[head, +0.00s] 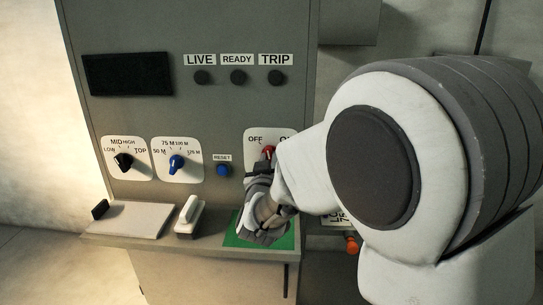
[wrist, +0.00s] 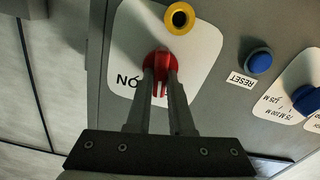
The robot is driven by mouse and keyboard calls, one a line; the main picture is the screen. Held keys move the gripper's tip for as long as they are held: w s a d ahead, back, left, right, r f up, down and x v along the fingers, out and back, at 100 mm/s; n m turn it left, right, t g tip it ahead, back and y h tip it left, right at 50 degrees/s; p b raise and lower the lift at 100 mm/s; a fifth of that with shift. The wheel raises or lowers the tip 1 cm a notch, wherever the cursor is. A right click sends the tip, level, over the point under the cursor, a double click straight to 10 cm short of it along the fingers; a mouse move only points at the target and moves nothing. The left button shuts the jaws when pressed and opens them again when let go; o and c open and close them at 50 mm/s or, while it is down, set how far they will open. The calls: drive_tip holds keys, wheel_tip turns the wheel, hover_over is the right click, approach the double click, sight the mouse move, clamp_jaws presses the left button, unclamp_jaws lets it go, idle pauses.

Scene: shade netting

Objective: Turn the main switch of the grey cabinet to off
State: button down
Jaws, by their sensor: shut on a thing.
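The grey cabinet (head: 230,115) fills the middle of the head view. Its main switch is a red knob (head: 268,152) on a white plate (head: 256,135); OFF is printed on the left, and the right-hand label is partly covered by my arm. My gripper (head: 265,170) reaches the knob from below and in front. In the wrist view, the two fingers of my gripper (wrist: 161,82) are shut on the red knob (wrist: 161,64), one on each side of its grip. I cannot tell exactly which mark the knob points to. A yellow ring (wrist: 180,18) with a dark centre sits on the same plate.
Left of the switch are a blue reset button (head: 222,170), a blue selector (head: 177,163) and a black selector (head: 124,161). A ledge below carries a white-handled block (head: 188,216) and a green mat (head: 287,241). An orange-red part (head: 351,244) shows beneath my arm.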

drive_tip(key=n+p, duration=0.2)
drive_tip(key=n, duration=0.4)
drive_tip(key=shift+a+f, duration=0.1)
drive_tip(key=shift+a, duration=0.05)
drive_tip(key=shift+n+p, duration=0.3)
drive_tip(key=c, duration=0.8)
unclamp_jaws()
drive_tip(key=s+b, duration=0.6)
drive_tip(key=s, duration=1.1)
drive_tip(key=shift+s+a, duration=0.2)
drive_tip(key=shift+a, duration=0.1)
